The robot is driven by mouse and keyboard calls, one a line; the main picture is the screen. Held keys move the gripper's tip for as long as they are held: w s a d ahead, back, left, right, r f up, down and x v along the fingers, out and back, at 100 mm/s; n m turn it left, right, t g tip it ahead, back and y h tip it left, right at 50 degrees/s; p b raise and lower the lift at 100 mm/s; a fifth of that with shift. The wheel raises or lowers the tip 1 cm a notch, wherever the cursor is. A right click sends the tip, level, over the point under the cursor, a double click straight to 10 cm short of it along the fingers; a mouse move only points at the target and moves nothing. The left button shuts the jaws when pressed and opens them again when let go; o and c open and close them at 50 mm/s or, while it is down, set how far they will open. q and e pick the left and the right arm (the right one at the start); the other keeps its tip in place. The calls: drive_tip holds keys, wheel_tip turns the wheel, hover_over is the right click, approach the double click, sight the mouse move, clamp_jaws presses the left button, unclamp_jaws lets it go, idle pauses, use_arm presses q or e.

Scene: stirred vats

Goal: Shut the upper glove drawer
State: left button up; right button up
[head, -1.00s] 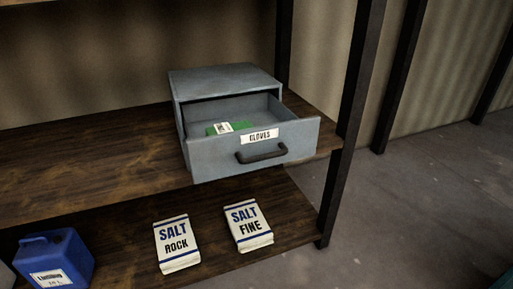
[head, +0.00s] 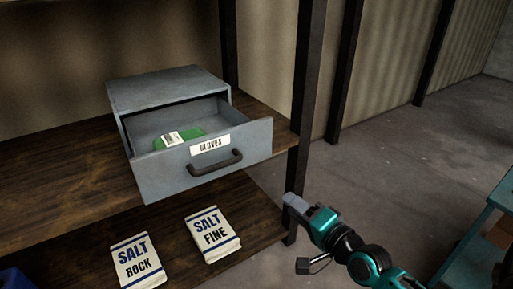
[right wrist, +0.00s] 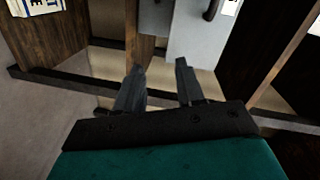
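The grey glove drawer (head: 206,163) stands pulled out of its grey cabinet (head: 168,88) on the upper shelf. Its front has a label reading GLOVES and a dark handle (head: 216,168). A green pack with a white tag (head: 178,139) lies inside. My right gripper (head: 290,200) is to the right of and below the drawer front, apart from it. In the right wrist view its two fingers (right wrist: 158,75) stand apart with nothing between them. The drawer front (right wrist: 197,35) and handle show beyond the fingers there. My left gripper is not in view.
Salt bags, rock (head: 137,261) and fine (head: 212,233), lie on the lower shelf (head: 250,210). A dark shelf post (head: 304,110) rises right of the drawer, near my right gripper. A teal-edged table (head: 480,235) is at the far right. Open floor lies between.

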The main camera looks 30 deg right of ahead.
sight(261, 146)
drive_tip(key=d+r+m, duration=0.1)
drive_tip(key=w+d+r+m+t, duration=0.1)
drive_tip(key=r, duration=0.1)
drive_tip(key=w+d+r+m, duration=0.1)
drive_tip(key=r+m, duration=0.1)
drive_tip(key=shift+w+h, duration=0.25)
drive_tip(key=shift+h, duration=0.05)
drive_tip(key=c, duration=0.5)
drive_tip(key=shift+w+r, duration=0.1)
drive_tip(key=shift+w, duration=0.1)
drive_tip(key=shift+c, duration=0.5)
drive_tip(key=shift+w, duration=0.4)
clamp_jaws()
drive_tip(key=w, duration=1.2)
drive_tip(key=shift+w+a+p, duration=0.2)
drive_tip(key=shift+a+p, duration=0.1)
drive_tip(key=shift+p, duration=0.05)
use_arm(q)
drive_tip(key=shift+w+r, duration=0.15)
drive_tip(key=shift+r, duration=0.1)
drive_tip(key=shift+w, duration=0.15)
